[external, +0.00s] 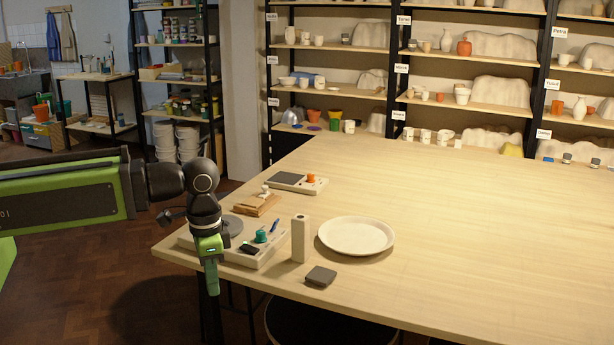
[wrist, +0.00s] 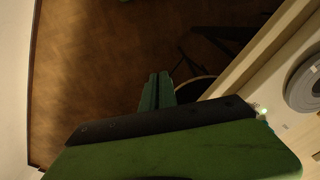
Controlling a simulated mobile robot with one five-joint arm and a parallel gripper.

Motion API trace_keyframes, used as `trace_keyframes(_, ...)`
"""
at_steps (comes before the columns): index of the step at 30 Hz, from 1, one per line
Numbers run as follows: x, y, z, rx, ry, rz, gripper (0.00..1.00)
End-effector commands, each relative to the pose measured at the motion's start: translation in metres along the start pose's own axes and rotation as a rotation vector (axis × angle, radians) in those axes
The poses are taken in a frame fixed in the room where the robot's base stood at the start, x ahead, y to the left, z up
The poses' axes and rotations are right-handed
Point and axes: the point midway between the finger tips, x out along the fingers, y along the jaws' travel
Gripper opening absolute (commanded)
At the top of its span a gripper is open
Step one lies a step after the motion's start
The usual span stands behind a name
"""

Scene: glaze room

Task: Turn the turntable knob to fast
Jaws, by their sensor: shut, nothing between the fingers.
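The turntable unit (external: 228,254) is a pale box at the table's front left corner. A grey disc (external: 230,224) lies on its left part, and the disc also shows at the right edge of the wrist view (wrist: 302,86). A teal knob (external: 261,237) stands on the unit's right part, beside a blue lever (external: 275,225) and a black piece (external: 250,249). The knob's setting is too small to read. My gripper (external: 213,290) points down in front of the unit, left of the knob and apart from it. In the wrist view its green fingers (wrist: 157,90) are together and empty over the floor.
The table's right side is clear.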

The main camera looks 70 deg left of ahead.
Motion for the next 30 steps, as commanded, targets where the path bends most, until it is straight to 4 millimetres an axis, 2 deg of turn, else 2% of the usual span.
trace_keyframes(1, 0.000, 0.000, 0.000, -0.012, 0.000, 0.000, 0.10)
trace_keyframes(5, 0.000, 0.000, -0.002, -0.138, 0.000, 0.000, 0.28)
trace_keyframes(7, 0.000, 0.000, -0.016, -0.264, 0.000, 0.000, 0.37)
trace_keyframes(9, -0.005, -0.002, -0.040, -0.413, 0.000, 0.000, 0.45)
trace_keyframes(11, -0.021, -0.011, -0.062, -0.547, 0.000, 0.000, 0.45)
trace_keyframes(15, -0.067, -0.047, -0.109, -0.831, 0.000, 0.000, 0.45)
trace_keyframes(17, -0.087, -0.066, -0.126, -0.930, 0.000, 0.000, 0.45)
trace_keyframes(21, -0.140, -0.120, -0.158, -1.090, 0.000, 0.000, 0.45)
trace_keyframes(25, -0.175, -0.162, -0.163, -1.148, 0.000, 0.000, 0.45)
trace_keyframes(27, -0.183, -0.174, -0.158, -1.166, 0.000, 0.000, 0.45)
trace_keyframes(30, -0.185, -0.182, -0.155, -1.177, 0.000, 0.000, 0.45)
